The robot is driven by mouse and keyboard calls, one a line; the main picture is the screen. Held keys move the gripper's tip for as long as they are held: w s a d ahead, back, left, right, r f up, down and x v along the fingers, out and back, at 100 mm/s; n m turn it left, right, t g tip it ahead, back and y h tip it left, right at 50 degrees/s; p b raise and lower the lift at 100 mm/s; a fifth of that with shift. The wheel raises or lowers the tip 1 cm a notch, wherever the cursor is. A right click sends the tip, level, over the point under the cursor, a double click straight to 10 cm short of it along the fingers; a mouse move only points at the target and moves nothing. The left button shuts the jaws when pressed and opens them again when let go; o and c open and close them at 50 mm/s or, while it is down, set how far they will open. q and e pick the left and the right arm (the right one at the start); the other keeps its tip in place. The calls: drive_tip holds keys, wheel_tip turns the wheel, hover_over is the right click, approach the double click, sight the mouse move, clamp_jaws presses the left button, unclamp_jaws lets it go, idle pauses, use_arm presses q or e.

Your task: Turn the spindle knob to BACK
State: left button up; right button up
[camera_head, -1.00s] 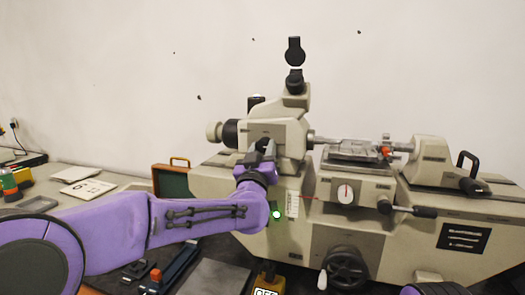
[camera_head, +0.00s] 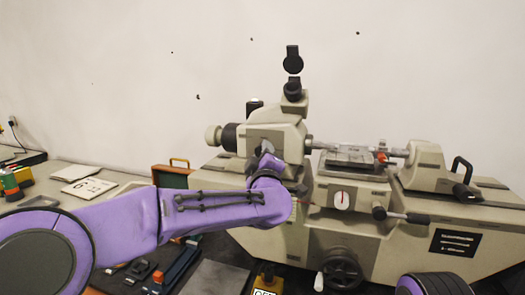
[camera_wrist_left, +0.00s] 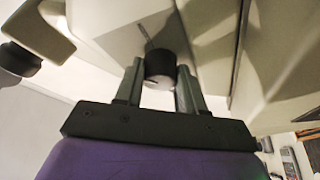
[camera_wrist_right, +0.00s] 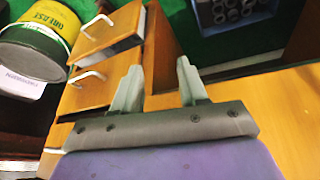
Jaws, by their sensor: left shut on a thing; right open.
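The spindle knob (camera_wrist_left: 160,66) is a dark round knob on the pale machine's headstock (camera_head: 276,136). In the left wrist view it sits between the two fingers of my left gripper (camera_wrist_left: 160,78), which is shut on it. I cannot read any BACK marking. My right gripper (camera_wrist_right: 158,82) is open and empty in the right wrist view, away from the machine.
The machine carries an eyepiece (camera_head: 292,62), a dial (camera_head: 342,200), a handled lever (camera_head: 405,216) and a handwheel (camera_head: 343,270). A green case (camera_head: 171,177) stands to its left. Wooden drawers (camera_wrist_right: 92,86) and a yellow-banded bucket (camera_wrist_right: 40,38) are near my right gripper.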

use_arm(q)
drive_tip(key=n+g+p, duration=0.1)
drive_tip(key=n, duration=0.1)
drive_tip(key=n+p, duration=0.1)
drive_tip(key=n, duration=0.1)
drive_tip(key=shift+r+n+g+y, duration=0.15)
drive_tip(key=shift+n+g+y, duration=0.15)
drive_tip(key=shift+n+g, duration=0.1)
drive_tip(key=shift+n+g+p, duration=0.6)
drive_tip(key=shift+n+g, duration=0.2)
drive_tip(key=shift+n, duration=1)
drive_tip(key=o, duration=1)
drive_tip(key=shift+o, duration=0.2)
drive_tip(key=shift+s, duration=0.1)
